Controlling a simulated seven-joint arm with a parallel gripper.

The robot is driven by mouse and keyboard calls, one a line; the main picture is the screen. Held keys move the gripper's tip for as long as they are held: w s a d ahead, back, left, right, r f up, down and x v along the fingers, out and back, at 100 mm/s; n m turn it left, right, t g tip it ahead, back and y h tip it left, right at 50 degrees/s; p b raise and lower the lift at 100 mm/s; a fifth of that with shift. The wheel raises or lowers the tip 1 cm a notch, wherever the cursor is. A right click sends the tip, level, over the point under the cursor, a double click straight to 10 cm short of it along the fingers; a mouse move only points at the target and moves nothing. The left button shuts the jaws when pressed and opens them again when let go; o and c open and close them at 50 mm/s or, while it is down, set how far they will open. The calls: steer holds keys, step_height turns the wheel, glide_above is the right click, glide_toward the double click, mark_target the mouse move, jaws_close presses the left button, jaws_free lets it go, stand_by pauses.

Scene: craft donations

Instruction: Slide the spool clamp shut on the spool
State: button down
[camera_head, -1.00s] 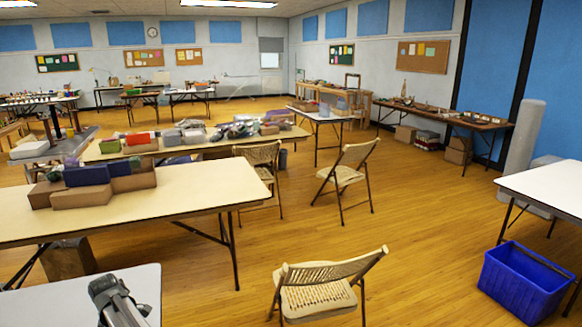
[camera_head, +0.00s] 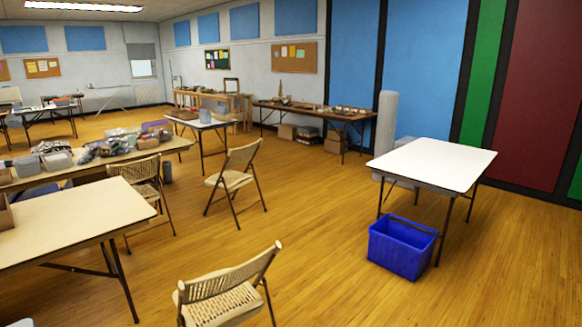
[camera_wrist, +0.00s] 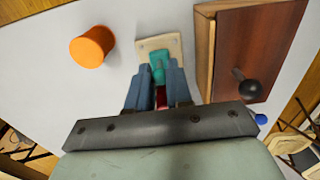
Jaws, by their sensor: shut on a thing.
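In the wrist view my gripper (camera_wrist: 160,76) points down at a pale tabletop, its two blue-grey fingers close together. A teal piece (camera_wrist: 158,62) shows at and between the fingertips, over a cream square plate (camera_wrist: 172,45). It looks like part of the spool clamp, and my gripper appears shut on it. A small red part (camera_wrist: 161,97) shows between the fingers, nearer the palm. I cannot tell which part is the spool, as the fingers hide much of the clamp. My gripper is not in the head view.
An orange cylinder (camera_wrist: 92,46) stands left of the plate. A brown wooden box (camera_wrist: 250,50) with a black knob (camera_wrist: 249,89) is close on the right. The head view shows a white table (camera_head: 430,162), a blue bin (camera_head: 402,250) and a chair (camera_head: 225,290).

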steer(key=shift+s+a, duration=1.15)
steer(key=c, duration=1.1)
jaws_free()
step_height(320, 180, up, 8)
steer(key=shift+f, duration=0.2)
